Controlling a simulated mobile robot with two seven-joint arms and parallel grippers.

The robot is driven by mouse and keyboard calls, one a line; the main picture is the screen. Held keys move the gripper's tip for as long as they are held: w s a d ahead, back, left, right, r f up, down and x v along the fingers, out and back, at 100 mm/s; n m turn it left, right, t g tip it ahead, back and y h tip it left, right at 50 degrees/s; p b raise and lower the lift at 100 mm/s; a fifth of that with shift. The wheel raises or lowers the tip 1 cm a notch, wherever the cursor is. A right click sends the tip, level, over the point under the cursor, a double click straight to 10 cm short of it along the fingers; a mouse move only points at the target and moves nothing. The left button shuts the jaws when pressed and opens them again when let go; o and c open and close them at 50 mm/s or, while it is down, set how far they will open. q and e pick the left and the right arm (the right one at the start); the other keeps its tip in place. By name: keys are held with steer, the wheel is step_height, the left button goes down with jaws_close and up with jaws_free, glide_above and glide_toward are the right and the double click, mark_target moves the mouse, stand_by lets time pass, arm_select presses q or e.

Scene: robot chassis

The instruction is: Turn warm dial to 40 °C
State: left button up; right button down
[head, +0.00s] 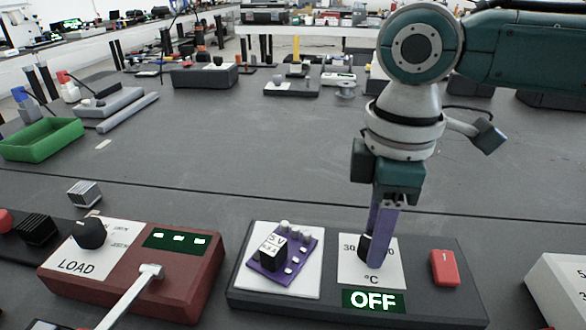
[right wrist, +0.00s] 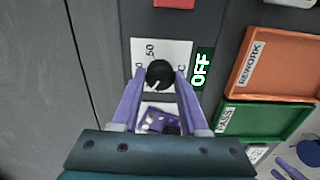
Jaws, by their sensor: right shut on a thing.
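The warm dial (right wrist: 159,73) is a black round knob on a white scale plate marked in °C, on a dark panel box (head: 448,288). In the head view my right gripper (head: 375,250) comes down on it from above, and its purple fingers hide much of the knob. In the right wrist view the fingers (right wrist: 158,80) are shut on the dial, one on each side. A green display (head: 373,301) below the scale reads OFF. The scale shows 30 in the head view and 50 in the wrist view; the pointer's exact setting cannot be made out. My left gripper is not in view.
A red switch (head: 445,268) sits right of the dial, and a purple circuit board (head: 283,248) lies left on the same box. A red LOAD box (head: 190,285) with a lever stands further left. The table behind is largely clear.

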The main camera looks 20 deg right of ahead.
steer(key=m+p, duration=0.2)
steer(key=p, duration=0.1)
steer(key=m+p, duration=0.2)
steer(key=p, duration=0.1)
steer(key=m+p, duration=0.3)
steer(key=shift+r, duration=0.25)
steer(key=shift+f+m+p, duration=0.1)
steer(key=shift+m+p, duration=1)
steer(key=shift+m, duration=0.1)
steer(key=shift+f+m+p, duration=0.1)
steer(key=shift+m+p, duration=0.5)
steer(key=shift+m, duration=0.4)
steer(key=shift+c, duration=2.1)
jaws_free()
